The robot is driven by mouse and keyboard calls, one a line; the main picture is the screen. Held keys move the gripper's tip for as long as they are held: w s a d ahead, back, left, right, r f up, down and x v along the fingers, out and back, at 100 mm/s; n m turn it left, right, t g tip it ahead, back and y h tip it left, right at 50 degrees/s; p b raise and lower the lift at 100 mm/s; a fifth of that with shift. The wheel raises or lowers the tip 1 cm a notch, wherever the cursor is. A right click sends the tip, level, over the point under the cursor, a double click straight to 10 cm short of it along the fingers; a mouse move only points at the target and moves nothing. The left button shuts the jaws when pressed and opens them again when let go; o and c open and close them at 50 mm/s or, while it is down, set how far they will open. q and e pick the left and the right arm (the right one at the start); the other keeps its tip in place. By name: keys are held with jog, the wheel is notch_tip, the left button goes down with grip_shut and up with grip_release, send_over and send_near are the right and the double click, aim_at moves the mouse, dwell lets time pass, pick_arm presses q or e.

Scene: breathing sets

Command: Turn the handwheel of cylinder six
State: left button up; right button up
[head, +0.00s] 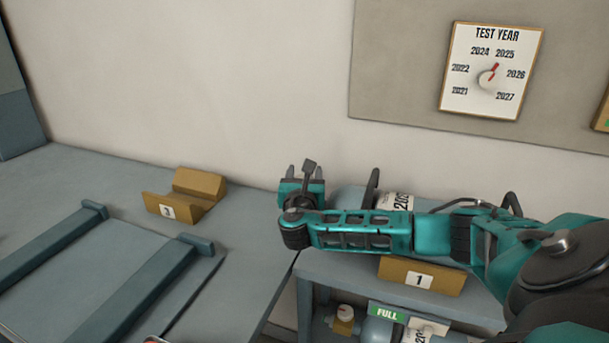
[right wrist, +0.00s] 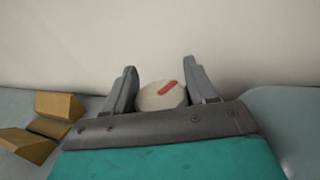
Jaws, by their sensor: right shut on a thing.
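My right gripper (head: 304,178) reaches in from the right, over the back shelf. In the right wrist view its two fingers (right wrist: 160,82) are shut on a round, pale handwheel (right wrist: 157,98) with a red mark on its face. The head view does not show this handwheel clearly behind my gripper. A pale cylinder (head: 398,201) lies behind my right arm, over a cradle marked 1 (head: 421,276). Its label is partly covered, and I cannot read a six on it. My left gripper is out of view.
An empty cradle marked 3 (head: 185,196) stands on the left bench. Two raised rails (head: 150,285) lie in front of it. Below the shelf is another cylinder with a FULL tag (head: 387,313). A TEST YEAR dial (head: 480,100) hangs on the wall board.

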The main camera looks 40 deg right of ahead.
jog(key=shift+m+g+h, duration=0.3)
jog(key=shift+g, duration=0.1)
jog(key=m+g+h, duration=0.1)
jog(key=g, duration=0.1)
jog(key=m+g+h, duration=0.1)
jog(key=m+g, duration=0.1)
jog(key=g, duration=0.1)
jog(key=m+g+h, duration=0.1)
jog(key=m+g, duration=0.1)
jog(key=shift+s+d+h, duration=0.15)
jog(key=shift+s+h, duration=0.25)
jog(key=m+g, duration=0.1)
jog(key=g, duration=0.1)
jog(key=m+g, duration=0.2)
jog(key=shift+s+f+g+h+b, duration=0.1)
jog(key=shift+s+g+h+b, duration=0.1)
jog(key=shift+g+h+b, duration=0.15)
jog(key=m+g+b, duration=0.1)
jog(key=m+g, duration=0.1)
jog(key=g, duration=0.1)
jog(key=m+g+b, duration=0.1)
jog(key=shift+s+f+g+b, duration=0.1)
jog(key=shift+s+g+b, duration=0.15)
jog(key=shift+b, duration=0.05)
jog(key=shift+s+m+g+y+b, duration=0.2)
jog(key=shift+m+g+y+b, duration=0.65)
jog(key=shift+m+g+b, duration=0.55)
jog(key=shift+r+g, duration=0.2)
jog(key=shift+g, duration=0.1)
